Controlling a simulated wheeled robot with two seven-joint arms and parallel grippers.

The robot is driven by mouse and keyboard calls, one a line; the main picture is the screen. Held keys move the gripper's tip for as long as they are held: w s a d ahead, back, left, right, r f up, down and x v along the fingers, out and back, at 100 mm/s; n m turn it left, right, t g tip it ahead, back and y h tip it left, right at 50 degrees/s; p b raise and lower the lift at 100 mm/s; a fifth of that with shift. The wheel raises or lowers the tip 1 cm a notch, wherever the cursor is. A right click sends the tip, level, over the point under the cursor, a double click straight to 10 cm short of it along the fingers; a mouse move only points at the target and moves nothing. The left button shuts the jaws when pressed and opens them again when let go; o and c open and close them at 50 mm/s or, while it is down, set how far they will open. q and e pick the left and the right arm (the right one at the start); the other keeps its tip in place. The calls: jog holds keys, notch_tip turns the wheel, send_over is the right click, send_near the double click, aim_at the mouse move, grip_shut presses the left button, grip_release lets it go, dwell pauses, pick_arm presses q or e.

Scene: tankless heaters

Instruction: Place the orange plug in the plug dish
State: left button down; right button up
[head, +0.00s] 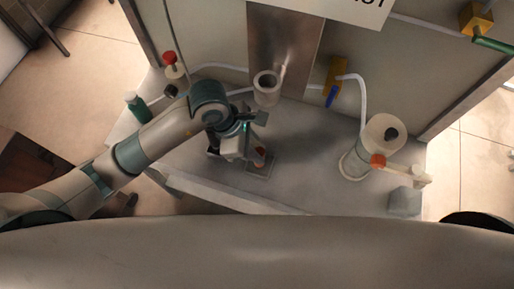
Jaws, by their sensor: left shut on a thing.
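My left gripper (256,150) reaches in from the left over the grey bench and points down toward its front middle. It is shut on the orange plug (260,152), a small orange-red piece that shows at the fingertips and is partly hidden by them. A small flat grey dish (262,171), which looks like the plug dish, lies on the bench just below the plug in the picture. I cannot tell whether the plug touches the dish. My right gripper is not in view.
A white cup (266,84) is at the back, and a green bottle (136,106) at the left. The bench between dish and cylinder is clear.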

pick_arm(q)
jog(key=shift+f, duration=0.45)
jog(key=shift+f, duration=0.2)
jog(key=c, duration=1.5)
grip_release()
jog(key=shift+c, duration=0.2)
jog(key=shift+r, duration=0.25)
